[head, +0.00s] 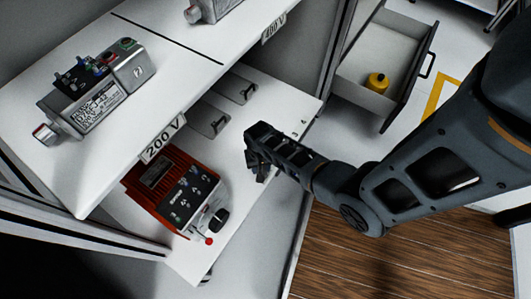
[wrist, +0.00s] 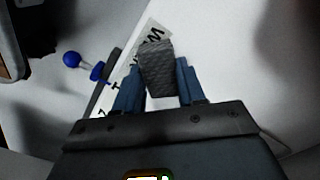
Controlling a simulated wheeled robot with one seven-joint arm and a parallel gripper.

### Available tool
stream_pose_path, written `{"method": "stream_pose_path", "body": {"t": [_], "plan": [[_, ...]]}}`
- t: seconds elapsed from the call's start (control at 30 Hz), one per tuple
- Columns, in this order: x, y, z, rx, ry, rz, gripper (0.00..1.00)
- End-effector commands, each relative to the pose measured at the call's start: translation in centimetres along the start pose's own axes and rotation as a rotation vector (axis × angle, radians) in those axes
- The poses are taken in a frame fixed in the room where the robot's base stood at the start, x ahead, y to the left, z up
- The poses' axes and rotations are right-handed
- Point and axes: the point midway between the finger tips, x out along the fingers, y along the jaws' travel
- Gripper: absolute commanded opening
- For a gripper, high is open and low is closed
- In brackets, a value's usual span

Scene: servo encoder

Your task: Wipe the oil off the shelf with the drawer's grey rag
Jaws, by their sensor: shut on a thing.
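My gripper (head: 258,168) reaches in from the right over the lower shelf (head: 275,101), near its front edge. In the wrist view its two blue fingers are shut on the grey rag (wrist: 158,72), a textured grey piece standing out between the tips. In the head view the rag is mostly hidden behind my gripper. I cannot tell whether the rag touches the shelf. The open drawer (head: 405,101) at the upper right holds a yellow container (head: 377,83) and no visible rag. I cannot make out the oil on the white shelf.
A red device (head: 168,186) with knobs stands on the lower shelf, left of my gripper. Dark flat fittings (head: 236,90) lie behind. A grey device (head: 98,87) stands on the upper shelf (head: 175,68), whose edge carries a 200 V label (head: 163,137). Blue-knobbed levers (wrist: 73,59) show in the wrist view.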

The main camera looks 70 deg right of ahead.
Motion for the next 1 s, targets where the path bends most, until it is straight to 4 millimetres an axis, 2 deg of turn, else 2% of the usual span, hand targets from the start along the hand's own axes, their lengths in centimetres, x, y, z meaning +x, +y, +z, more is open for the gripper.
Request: {"method": "stream_pose_path", "body": {"t": [0.03, 0.6, 0.73, 1.0], "plan": [[-2.1, -0.1, -0.2, -0.002, 0.007, -0.004, 0.11], [-7.0, -0.3, -0.8, -0.006, 0.005, -0.003, 0.11], [-7.7, -0.4, -0.9, -0.007, 0.005, -0.003, 0.11], [-7.6, -0.4, -0.9, -0.007, 0.005, -0.003, 0.11]]}}
